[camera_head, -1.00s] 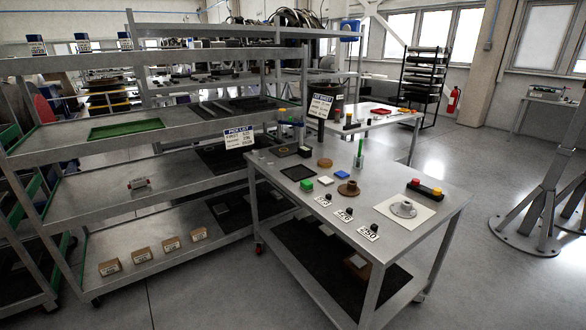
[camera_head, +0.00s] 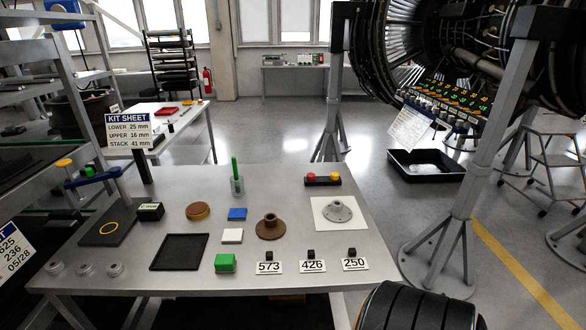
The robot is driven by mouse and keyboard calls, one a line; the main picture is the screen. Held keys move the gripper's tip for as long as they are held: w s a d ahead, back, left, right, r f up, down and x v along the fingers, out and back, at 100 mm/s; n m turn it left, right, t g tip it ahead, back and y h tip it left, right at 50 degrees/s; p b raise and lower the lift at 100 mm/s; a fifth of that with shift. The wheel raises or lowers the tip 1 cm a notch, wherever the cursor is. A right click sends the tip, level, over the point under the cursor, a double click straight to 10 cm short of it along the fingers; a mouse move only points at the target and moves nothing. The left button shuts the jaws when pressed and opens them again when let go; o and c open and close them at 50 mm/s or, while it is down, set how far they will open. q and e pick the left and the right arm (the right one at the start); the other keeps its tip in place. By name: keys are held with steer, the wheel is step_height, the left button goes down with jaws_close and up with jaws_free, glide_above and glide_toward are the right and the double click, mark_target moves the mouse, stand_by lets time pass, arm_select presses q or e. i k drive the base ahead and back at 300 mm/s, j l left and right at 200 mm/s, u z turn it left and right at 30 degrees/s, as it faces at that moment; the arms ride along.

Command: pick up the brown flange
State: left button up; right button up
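The brown flange (camera_head: 270,229) stands on the grey metal table, near the middle, with its hub pointing up. A grey flange (camera_head: 338,211) sits on a white sheet (camera_head: 322,222) to its right.
Around it on the table (camera_head: 195,275) are a white block (camera_head: 232,236), a blue block (camera_head: 237,214), a green block (camera_head: 225,263), a round brown disc (camera_head: 198,211), a black tray (camera_head: 179,252) and number tags (camera_head: 313,266).

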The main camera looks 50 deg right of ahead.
mark_target(270, 227)
steer(key=i+j+z, duration=0.4)
steer(key=z, duration=0.2)
steer(key=i+j+z, duration=0.15)
steer(key=j+z, duration=0.15)
steer(key=j, duration=0.15)
steer(key=i+j+z, duration=0.1)
steer(key=j+z, duration=0.2)
steer(key=i+j+z, duration=0.1)
steer(key=j+z, duration=0.5)
steer(key=j, duration=0.2)
